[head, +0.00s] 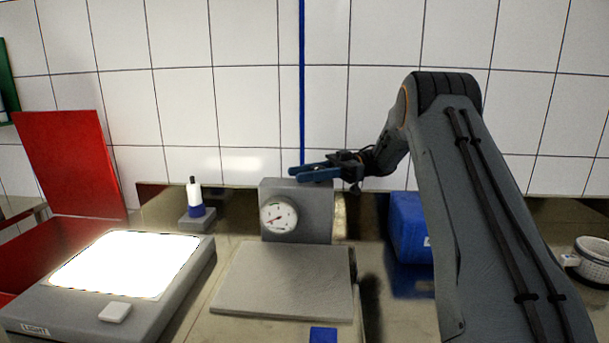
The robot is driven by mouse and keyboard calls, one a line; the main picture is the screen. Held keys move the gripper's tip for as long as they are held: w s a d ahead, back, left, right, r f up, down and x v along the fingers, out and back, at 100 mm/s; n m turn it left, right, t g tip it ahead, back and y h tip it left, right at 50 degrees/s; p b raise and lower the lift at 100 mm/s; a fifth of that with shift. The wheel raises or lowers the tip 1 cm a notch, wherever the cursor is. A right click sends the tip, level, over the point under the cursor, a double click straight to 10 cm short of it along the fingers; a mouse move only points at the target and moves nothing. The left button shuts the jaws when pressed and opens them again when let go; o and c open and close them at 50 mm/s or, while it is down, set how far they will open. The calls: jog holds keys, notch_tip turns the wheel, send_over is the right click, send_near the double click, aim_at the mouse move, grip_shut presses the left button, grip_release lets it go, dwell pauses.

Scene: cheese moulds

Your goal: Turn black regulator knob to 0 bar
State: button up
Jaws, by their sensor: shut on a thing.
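A grey regulator block (315,224) stands behind a flat grey plate, with a round white pressure gauge (279,215) on its front. The gauge's red needle points to the lower left; its numbers are too small to read. My gripper (302,174) reaches in from the right, with its blue fingers lying just over the top of the block. It is shut on the black regulator knob, which is mostly hidden by the fingers, so I cannot tell its angle.
A glowing light box (30,313) with a white pad is at left, near a red panel (70,160). A white and blue bottle (195,196) stands left of the block. A blue bin (408,230) is right of it. A white perforated mould (592,262) sits far right.

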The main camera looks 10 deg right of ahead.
jog(key=o, duration=1)
jog(key=shift+o, duration=0.2)
jog(key=shift+r, duration=0.1)
notch_tip(320, 180, up, 3)
jog(key=shift+f+p, duration=0.1)
jog(key=shift+p, duration=0.45)
notch_tip(320, 180, up, 7)
jog(key=p, duration=0.9)
jog(key=shift+a, duration=0.1)
